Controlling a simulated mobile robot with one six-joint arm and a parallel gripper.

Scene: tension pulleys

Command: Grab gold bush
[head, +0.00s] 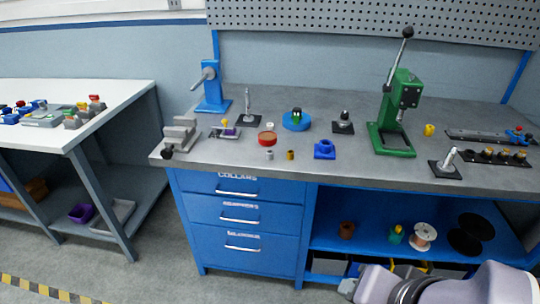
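A small gold bush (291,155) stands upright near the front edge of the grey workbench top (225,150), left of the middle in the head view. A small silver-grey bush (269,155) stands just left of it, apart from it. A blue block with a round opening (324,150) sits to its right. Part of my arm shows at the lower right, low in front of the bench and well away from the gold bush. I cannot make out my gripper's fingers in this view.
A red round dish (267,138) lies behind the small bushes. A grey vice (182,135) is at the left corner, and a green press (394,120) stands to the right. A yellow piece (429,130) lies beyond the press. Blue drawers (240,215) are below the bench top.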

